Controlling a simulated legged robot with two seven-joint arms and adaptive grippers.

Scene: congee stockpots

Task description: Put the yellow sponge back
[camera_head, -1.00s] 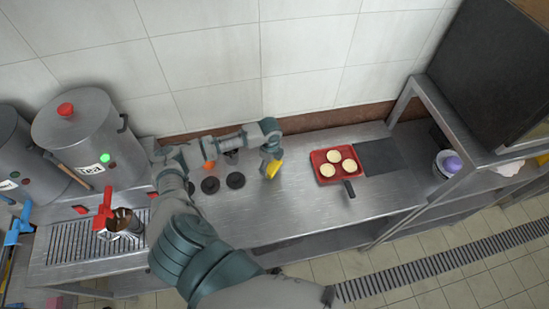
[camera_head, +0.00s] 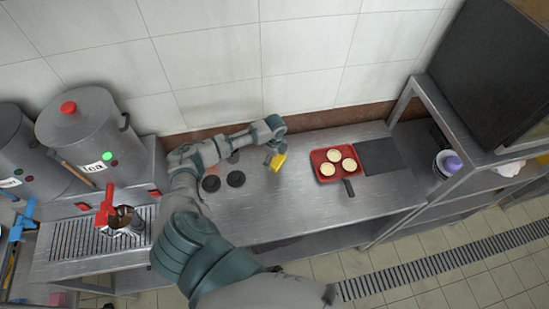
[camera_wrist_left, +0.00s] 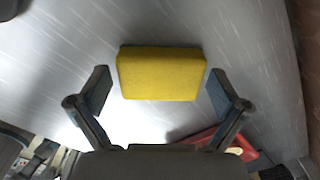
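The yellow sponge (camera_head: 279,161) is at the middle of the steel counter (camera_head: 290,205), left of the red tray. My left gripper (camera_head: 273,151) is right at it in the head view and hides part of it. In the left wrist view the sponge (camera_wrist_left: 160,74) lies across the space between the two fingertips of my left gripper (camera_wrist_left: 159,80). The fingers are spread, with a gap on each side of the sponge. Whether the sponge rests flat on the counter is hard to tell. My right gripper is not in view.
A red tray (camera_head: 317,168) with several pale round pieces and a dark board (camera_head: 380,158) lie to the right. Dark round discs (camera_head: 236,179) lie near my forearm. A steel stockpot (camera_head: 85,135) stands left. The front middle of the counter is clear.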

